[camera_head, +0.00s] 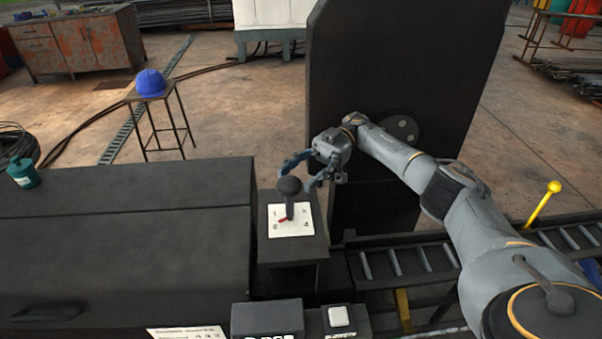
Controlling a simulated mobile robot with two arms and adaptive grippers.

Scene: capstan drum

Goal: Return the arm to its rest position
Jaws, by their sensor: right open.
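My right arm (470,215) comes in from the lower right and reaches up and left across the view. Its gripper (301,173) is open and empty, just above and behind a dark lever knob (289,186). The fingers appear close around the top of the knob; I cannot tell whether they touch it. The lever stands on a dark pedestal (292,251) with a white numbered dial plate (301,223) and a red pointer (284,219). My left gripper is not in view.
A tall dark panel (395,60) stands behind the gripper. A dark cabinet (120,235) fills the left, with a green canister (23,172) on it. A roller track (400,261) and a yellow-knobbed lever (542,203) lie at the right. A blue helmet (150,82) sits on a stool.

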